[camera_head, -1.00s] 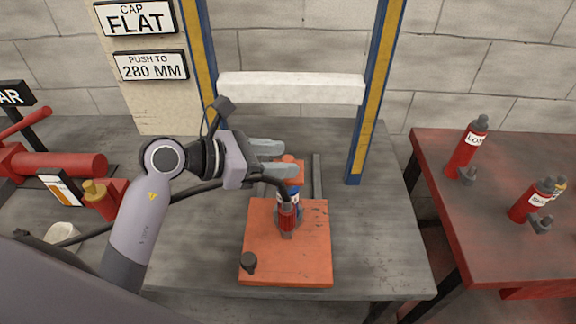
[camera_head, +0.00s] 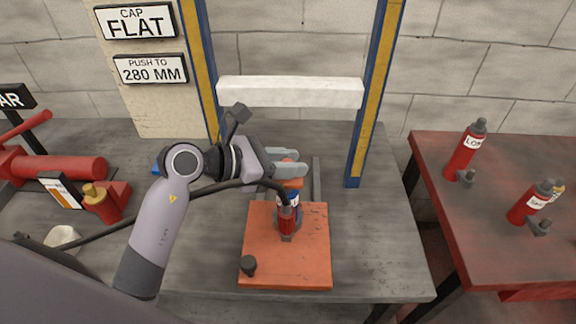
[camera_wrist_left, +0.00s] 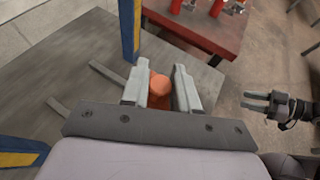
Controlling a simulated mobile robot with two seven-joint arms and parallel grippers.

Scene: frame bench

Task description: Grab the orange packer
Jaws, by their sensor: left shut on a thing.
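My left gripper (camera_head: 303,163) reaches in from the left, over the jack. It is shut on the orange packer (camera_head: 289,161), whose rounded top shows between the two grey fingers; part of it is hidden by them. In the left wrist view the packer (camera_wrist_left: 159,86) stands between the fingers. Below is an upright red jack (camera_head: 287,218) with a blue and white band, standing on an orange base plate (camera_head: 310,262). My right gripper (camera_wrist_left: 256,101) shows only in the left wrist view, at the right, empty and with its fingers apart.
Blue and yellow posts (camera_head: 370,100) carry a white crossbeam (camera_head: 290,91) above and behind the jack. A black hose (camera_head: 100,229) runs from the left to the jack. Red bottles (camera_head: 467,150) stand on the red table (camera_head: 500,265) at right. The grey bench (camera_head: 385,260) is clear right of the plate.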

